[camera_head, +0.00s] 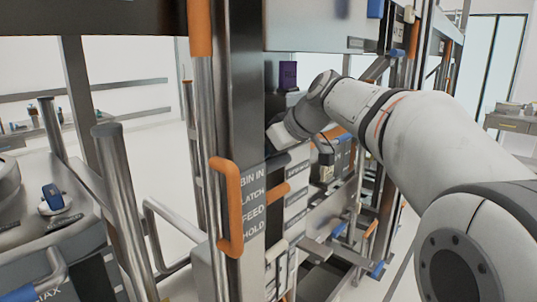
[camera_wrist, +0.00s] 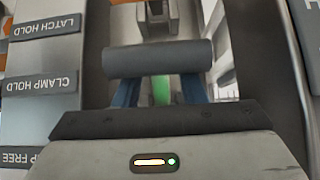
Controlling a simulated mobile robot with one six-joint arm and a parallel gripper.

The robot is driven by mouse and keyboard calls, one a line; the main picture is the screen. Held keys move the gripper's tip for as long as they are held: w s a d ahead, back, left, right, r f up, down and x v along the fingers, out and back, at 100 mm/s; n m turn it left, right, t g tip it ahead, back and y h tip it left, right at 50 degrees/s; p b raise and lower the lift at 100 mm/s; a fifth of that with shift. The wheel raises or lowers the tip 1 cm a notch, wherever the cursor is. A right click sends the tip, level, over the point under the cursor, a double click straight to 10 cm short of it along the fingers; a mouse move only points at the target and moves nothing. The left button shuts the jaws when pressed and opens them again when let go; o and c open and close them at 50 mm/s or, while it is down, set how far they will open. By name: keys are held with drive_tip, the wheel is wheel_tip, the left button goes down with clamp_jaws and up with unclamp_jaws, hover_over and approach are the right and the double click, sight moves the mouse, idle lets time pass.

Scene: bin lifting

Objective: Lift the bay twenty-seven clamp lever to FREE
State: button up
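In the wrist view, a grey cylindrical bar (camera_wrist: 158,58) lies crosswise just in front of my gripper (camera_wrist: 160,88); I take it for the clamp lever's handle. My two blue fingers stand apart, and their tips are hidden behind the bar. Whether they touch it I cannot tell. Upside-down labels line the panel at left: CLAMP HOLD (camera_wrist: 40,83), and a cut-off label ending in P FREE (camera_wrist: 20,157). The bar is nearer the height of LATCH HOLD (camera_wrist: 45,26) and CLAMP HOLD. In the head view, my wrist is beside the column, fingers hidden.
In the head view, a grey column (camera_head: 247,110) with partly covered labels stands left of my wrist. An orange handle (camera_head: 229,205) sticks out from it. A purple block (camera_head: 288,75) is above my wrist. Metal posts and rails crowd the left, and machine shelves lie below my arm.

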clamp_jaws()
drive_tip(key=shift+d+r, duration=0.1)
drive_tip(key=shift+r, duration=0.05)
idle(0.4)
